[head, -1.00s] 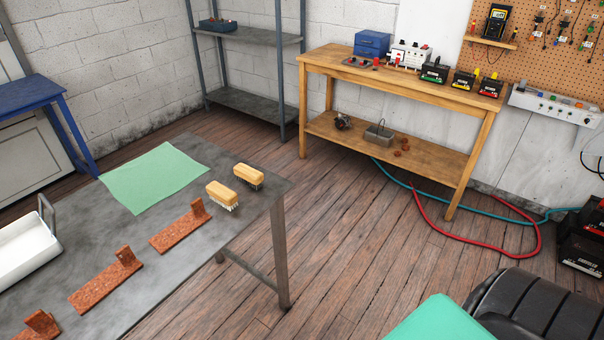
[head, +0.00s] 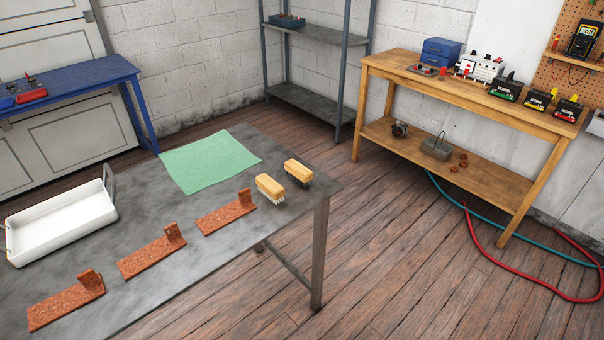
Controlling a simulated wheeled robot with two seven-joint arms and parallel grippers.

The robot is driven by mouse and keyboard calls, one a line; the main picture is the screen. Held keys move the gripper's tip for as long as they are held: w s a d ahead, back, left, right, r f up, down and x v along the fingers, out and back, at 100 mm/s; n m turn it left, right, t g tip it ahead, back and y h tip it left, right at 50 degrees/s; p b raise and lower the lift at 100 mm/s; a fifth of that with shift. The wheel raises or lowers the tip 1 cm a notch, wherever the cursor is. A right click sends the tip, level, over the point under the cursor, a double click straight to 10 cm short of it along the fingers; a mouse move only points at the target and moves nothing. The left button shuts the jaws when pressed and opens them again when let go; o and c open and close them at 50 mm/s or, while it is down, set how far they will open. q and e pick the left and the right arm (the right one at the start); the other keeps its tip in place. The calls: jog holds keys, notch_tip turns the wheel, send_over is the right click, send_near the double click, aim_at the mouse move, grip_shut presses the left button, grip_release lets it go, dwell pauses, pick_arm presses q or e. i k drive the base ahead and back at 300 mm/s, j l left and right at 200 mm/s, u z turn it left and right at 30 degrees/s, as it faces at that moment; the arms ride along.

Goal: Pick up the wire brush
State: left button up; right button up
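Two brushes with pale wooden blocks lie bristles down near the far right corner of the grey metal table (head: 190,262). The nearer brush (head: 270,189) shows light bristles. The farther brush (head: 298,172) shows darker bristles. I cannot tell for certain from here which one is the wire brush. They lie close together with a small gap. Neither of my grippers is in view.
A green cloth (head: 209,161) lies left of the brushes. Several rust-brown L-shaped pieces (head: 226,216) line the table's front, and a white tray (head: 62,224) stands at left. A wooden bench (head: 460,93) stands behind. Wood floor is open at right; hoses (head: 530,280) cross it.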

aim_at(299, 171)
jog(key=i+l+u, duration=0.6)
jog(key=l+u, duration=0.25)
jog(key=i+l+u, duration=0.2)
jog(key=l+u, duration=0.25)
jog(key=l+z, duration=0.2)
jog(key=z, duration=0.15)
jog(key=k+l+z, duration=0.1)
jog(key=z, duration=0.25)
jog(key=l+z, duration=0.35)
